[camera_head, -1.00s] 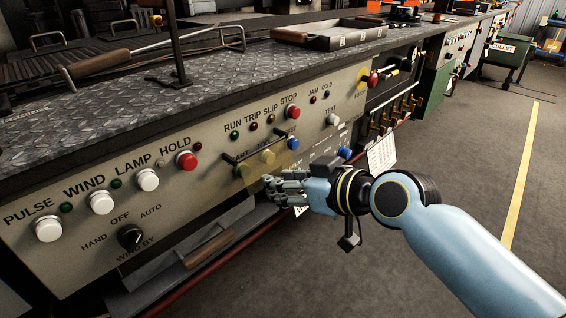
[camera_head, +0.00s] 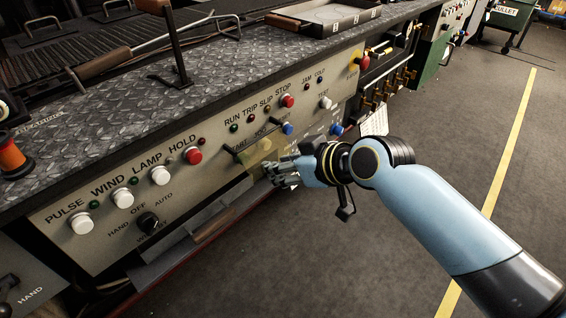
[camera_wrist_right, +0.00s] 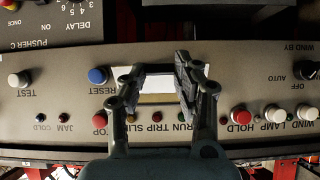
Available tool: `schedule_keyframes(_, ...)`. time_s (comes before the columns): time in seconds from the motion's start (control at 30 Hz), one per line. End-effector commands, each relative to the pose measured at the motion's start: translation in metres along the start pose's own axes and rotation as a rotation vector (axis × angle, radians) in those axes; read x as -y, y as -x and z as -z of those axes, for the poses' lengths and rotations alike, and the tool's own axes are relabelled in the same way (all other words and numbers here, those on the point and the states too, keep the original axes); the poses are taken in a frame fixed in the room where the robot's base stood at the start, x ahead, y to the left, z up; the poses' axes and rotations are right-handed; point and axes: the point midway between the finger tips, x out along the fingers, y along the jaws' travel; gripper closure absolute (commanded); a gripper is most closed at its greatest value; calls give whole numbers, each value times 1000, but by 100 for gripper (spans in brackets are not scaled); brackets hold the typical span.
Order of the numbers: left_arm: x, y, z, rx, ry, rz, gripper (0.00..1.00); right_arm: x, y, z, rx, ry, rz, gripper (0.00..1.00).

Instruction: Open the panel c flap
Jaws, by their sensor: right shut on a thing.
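The panel c flap looks like a yellowish see-through cover (camera_head: 258,153) below the RUN, TRIP and SLIP lamps, over the START and JOG controls. My right gripper (camera_head: 272,172) is at its lower edge, with the fingers overlapping it in the head view. In the right wrist view, where the panel is upside down, the right gripper (camera_wrist_right: 160,68) has a pale pane (camera_wrist_right: 158,90) between its fingers, and it is shut on the flap. The fingers hide part of the flap, and its exact angle is hard to tell. My left gripper is in neither view.
Close by are the red STOP button (camera_head: 287,101), the blue RESET button (camera_head: 288,128) and the white TEST button (camera_head: 325,103). White buttons and a black selector (camera_head: 148,222) sit to the left. Open grey floor (camera_head: 345,255) lies in front of the panel.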

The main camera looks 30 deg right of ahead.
Motion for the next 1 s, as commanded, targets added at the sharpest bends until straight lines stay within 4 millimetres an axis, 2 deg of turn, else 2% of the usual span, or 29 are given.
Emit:
schedule_keyframes(0.07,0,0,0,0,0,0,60,0,0,-1,1,0,0,100)
schedule_keyframes(0.1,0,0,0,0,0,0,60,0,0,0,1,0,0,64)
schedule_keyframes(0.23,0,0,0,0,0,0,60,0,0,0,1,0,0,47)
schedule_keyframes(0.5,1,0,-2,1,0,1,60,0,1,0,0,0,0,46)
schedule_keyframes(0.63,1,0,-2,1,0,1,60,-1,10,0,0,2,-1,46)
schedule_keyframes(1.0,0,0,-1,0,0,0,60,0,89,-2,3,6,0,46)
